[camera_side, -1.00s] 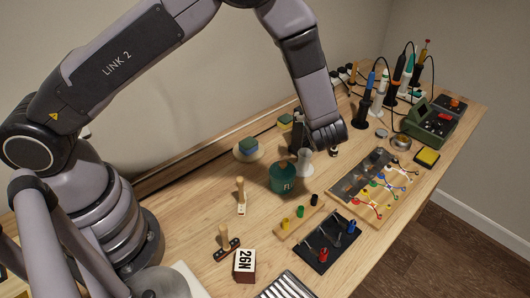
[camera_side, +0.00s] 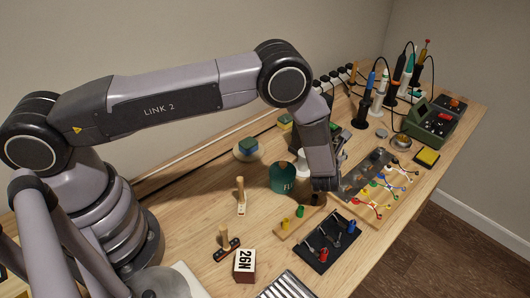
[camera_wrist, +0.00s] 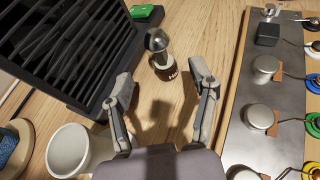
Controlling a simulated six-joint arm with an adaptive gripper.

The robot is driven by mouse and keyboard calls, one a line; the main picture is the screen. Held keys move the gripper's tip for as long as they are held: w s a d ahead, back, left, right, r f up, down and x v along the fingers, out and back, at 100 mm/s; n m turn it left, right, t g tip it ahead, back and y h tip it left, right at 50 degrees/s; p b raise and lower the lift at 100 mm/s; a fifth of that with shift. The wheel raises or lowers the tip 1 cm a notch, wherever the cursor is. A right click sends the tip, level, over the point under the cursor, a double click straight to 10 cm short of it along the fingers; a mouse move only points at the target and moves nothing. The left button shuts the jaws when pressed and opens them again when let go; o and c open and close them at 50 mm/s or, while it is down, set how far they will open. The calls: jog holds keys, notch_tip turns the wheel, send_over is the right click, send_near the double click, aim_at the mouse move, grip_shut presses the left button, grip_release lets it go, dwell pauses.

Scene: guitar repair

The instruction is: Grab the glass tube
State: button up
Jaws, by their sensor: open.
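A small upright tube (camera_wrist: 157,42) with a shiny grey rounded top and a dark base with a pale label stands on the wooden table in the wrist view. I take it to be the glass tube. My gripper (camera_wrist: 166,90) is open and empty, with a finger on each side of the view. The tube stands beyond the fingertips, roughly between their lines, and nothing touches it. In the side view my arm's wrist hides most of the gripper, and I cannot make out the tube there.
A black slatted box (camera_wrist: 65,45) stands close to the left finger. A white cup (camera_wrist: 68,150) is at lower left. A metal panel (camera_wrist: 262,95) with round knobs lies along the right. A green item (camera_wrist: 143,12) is at the back. Bare wood surrounds the tube.

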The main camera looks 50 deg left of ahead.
jog(key=x, duration=0.4)
jog(key=shift+w, duration=0.4)
jog(key=c, duration=0.9)
jog(key=shift+c, duration=0.2)
